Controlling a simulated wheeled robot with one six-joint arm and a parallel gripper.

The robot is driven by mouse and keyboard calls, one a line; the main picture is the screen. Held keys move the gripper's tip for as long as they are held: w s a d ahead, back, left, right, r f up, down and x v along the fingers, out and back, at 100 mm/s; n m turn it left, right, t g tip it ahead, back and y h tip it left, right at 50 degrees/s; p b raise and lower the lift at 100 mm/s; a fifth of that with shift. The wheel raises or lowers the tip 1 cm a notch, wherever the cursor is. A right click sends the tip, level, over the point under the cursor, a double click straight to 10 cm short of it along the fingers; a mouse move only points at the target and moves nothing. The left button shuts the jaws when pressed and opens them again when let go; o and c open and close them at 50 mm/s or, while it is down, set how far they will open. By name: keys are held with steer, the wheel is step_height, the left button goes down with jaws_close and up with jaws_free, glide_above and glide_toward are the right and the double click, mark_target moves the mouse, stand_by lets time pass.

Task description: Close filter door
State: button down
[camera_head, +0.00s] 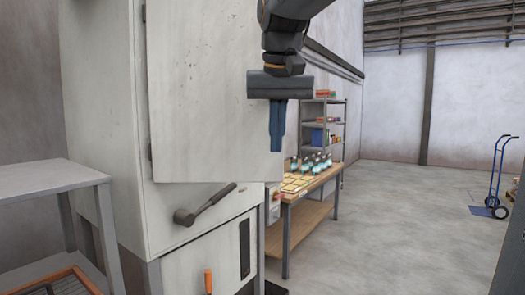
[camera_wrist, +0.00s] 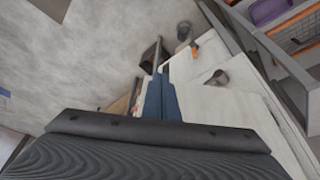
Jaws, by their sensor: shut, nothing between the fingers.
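The filter door (camera_head: 205,100) is a large pale grey panel on the upper front of the cabinet, with hinges along its left edge. It looks swung out from the cabinet; its free right edge reaches past the cabinet's side. My gripper (camera_head: 277,148) hangs fingers down at the door's right edge. Its blue fingers are together and empty. In the wrist view the shut fingers (camera_wrist: 158,100) show beside pale machine panels (camera_wrist: 235,112); I cannot tell whether they touch the door.
A dark lever (camera_head: 205,205) sticks out below the door, with an orange handle (camera_head: 208,280) lower down. A grey table (camera_head: 50,180) stands at the left. A wooden bench (camera_head: 300,205) with bottles stands behind at the right. Open floor (camera_head: 400,220) lies to the right.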

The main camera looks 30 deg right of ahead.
mark_target(275, 161)
steer(key=w+d+f+p, duration=0.1)
steer(key=f, duration=0.1)
steer(key=w+d+f+p, duration=0.1)
steer(key=w+f, duration=0.1)
steer(key=w+d+f+p, duration=0.1)
steer(key=w+f, duration=0.1)
steer(key=shift+f, duration=0.2)
steer(key=shift+w+d+p, duration=0.2)
steer(key=shift+w+p, duration=0.25)
steer(key=shift+w, duration=0.25)
